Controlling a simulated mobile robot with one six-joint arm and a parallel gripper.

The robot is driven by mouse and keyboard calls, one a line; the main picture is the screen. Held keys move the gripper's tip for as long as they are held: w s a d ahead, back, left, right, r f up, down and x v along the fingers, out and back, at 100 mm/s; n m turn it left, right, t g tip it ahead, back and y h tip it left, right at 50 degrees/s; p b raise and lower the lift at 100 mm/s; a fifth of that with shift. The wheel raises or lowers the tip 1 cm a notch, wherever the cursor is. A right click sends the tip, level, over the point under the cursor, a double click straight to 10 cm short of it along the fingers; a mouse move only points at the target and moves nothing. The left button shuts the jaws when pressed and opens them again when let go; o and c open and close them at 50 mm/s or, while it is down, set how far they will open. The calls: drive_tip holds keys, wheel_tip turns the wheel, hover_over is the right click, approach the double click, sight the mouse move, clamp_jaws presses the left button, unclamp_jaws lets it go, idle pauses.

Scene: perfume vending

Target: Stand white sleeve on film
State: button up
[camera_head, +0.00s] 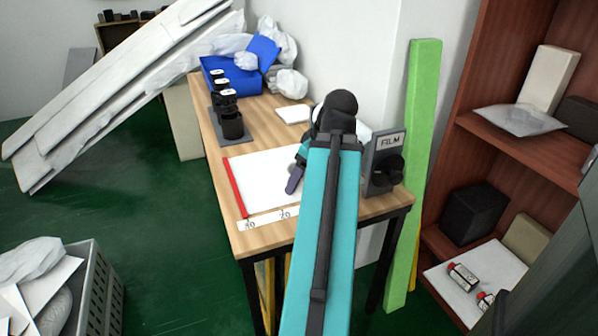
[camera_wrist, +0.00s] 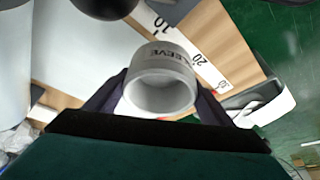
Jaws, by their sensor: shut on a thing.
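The white sleeve (camera_wrist: 163,62) is a short, hollow ring with SLEEVE printed on its side. In the wrist view it sits between the two dark fingers of my gripper (camera_wrist: 160,100), which is shut on it. Its open end faces the wrist camera. In the head view my gripper (camera_head: 294,180) is over the right side of the white film sheet (camera_head: 255,172) on the wooden table. The sleeve is hidden there by my arm. The film also shows behind the sleeve in the wrist view (camera_wrist: 85,45). I cannot tell whether the sleeve touches it.
A red strip (camera_head: 236,188) edges the sheet's left side, and a numbered ruler (camera_head: 266,218) lies in front. A grey stand marked FILM (camera_head: 388,143) is right of my arm.

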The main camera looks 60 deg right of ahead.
drive_tip(key=shift+w+d+r+p, duration=0.25)
drive_tip(key=shift+d+p, duration=0.05)
drive_tip(key=shift+p, duration=1.05)
drive_tip(key=p, duration=0.3)
drive_tip(key=w+d+p, duration=0.1)
drive_tip(key=p, duration=0.3)
drive_tip(key=shift+d+f, duration=0.15)
drive_tip(key=shift+d, duration=0.1)
drive_tip(key=d+p, duration=0.1)
drive_tip(key=p, duration=0.2)
drive_tip(key=w+d+p, duration=0.1)
drive_tip(key=p, duration=0.3)
drive_tip(key=shift+w+f, duration=0.1)
drive_tip(key=shift+w, duration=0.2)
drive_tip(key=shift+w+d+f, duration=0.15)
drive_tip(key=shift+w+d, duration=0.05)
drive_tip(key=shift+d, duration=0.15)
drive_tip(key=w+d, duration=0.4)
drive_tip(key=d, duration=0.1)
drive_tip(key=w+d+f+p, duration=0.1)
drive_tip(key=w+d, duration=0.1)
drive_tip(key=d, duration=0.1)
drive_tip(key=shift+f, duration=0.1)
drive_tip(key=shift+f+p, duration=0.3)
drive_tip(key=shift+f, duration=1.45)
drive_tip(key=shift+f, duration=0.15)
